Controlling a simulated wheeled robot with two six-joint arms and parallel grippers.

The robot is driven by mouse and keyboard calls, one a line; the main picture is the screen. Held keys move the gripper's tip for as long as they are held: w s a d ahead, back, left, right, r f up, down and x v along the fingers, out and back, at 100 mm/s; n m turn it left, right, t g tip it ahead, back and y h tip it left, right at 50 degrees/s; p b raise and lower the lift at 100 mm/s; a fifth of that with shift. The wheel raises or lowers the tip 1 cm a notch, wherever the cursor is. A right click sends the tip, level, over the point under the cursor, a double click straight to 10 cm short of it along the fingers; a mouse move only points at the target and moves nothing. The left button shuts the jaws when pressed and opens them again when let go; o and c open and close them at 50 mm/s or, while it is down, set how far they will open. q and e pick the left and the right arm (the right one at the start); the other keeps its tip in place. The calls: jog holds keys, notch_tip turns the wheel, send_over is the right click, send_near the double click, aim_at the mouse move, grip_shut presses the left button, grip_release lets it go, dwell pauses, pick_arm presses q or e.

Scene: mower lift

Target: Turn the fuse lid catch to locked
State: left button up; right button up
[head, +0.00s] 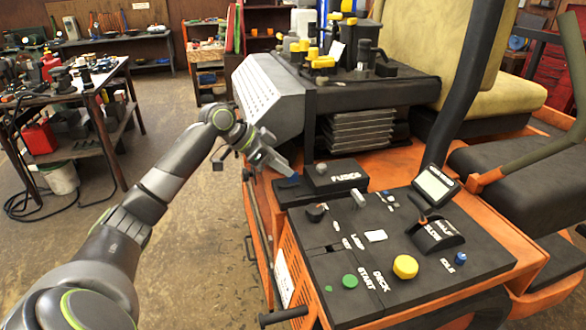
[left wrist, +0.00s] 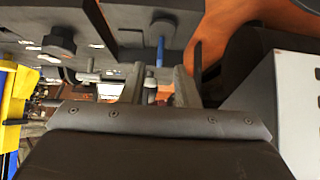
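The black fuse box (head: 336,178), its lid marked FUSES, stands on the orange mower's console. A small blue piece, which looks like the lid catch (head: 288,182), sits at the box's left side; the gripper partly covers it. My left gripper (head: 282,168) reaches in from the left, with its fingertips right at the blue piece. In the left wrist view the gripper (left wrist: 160,88) has its two fingers apart, and the narrow blue piece (left wrist: 160,50) shows between and beyond them. I cannot tell whether the fingers touch it. My right gripper is not in view.
The console (head: 400,255) beside the box carries a black knob (head: 316,212), a grey lever (head: 358,200), a yellow button (head: 405,267) and a green button (head: 350,281). A perforated grey cover (head: 268,95) rises behind the gripper. Open floor lies left of the mower.

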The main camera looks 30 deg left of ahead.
pick_arm(q)
jog(key=shift+p+x, duration=0.4)
jog(key=shift+x, duration=1.75)
grip_shut()
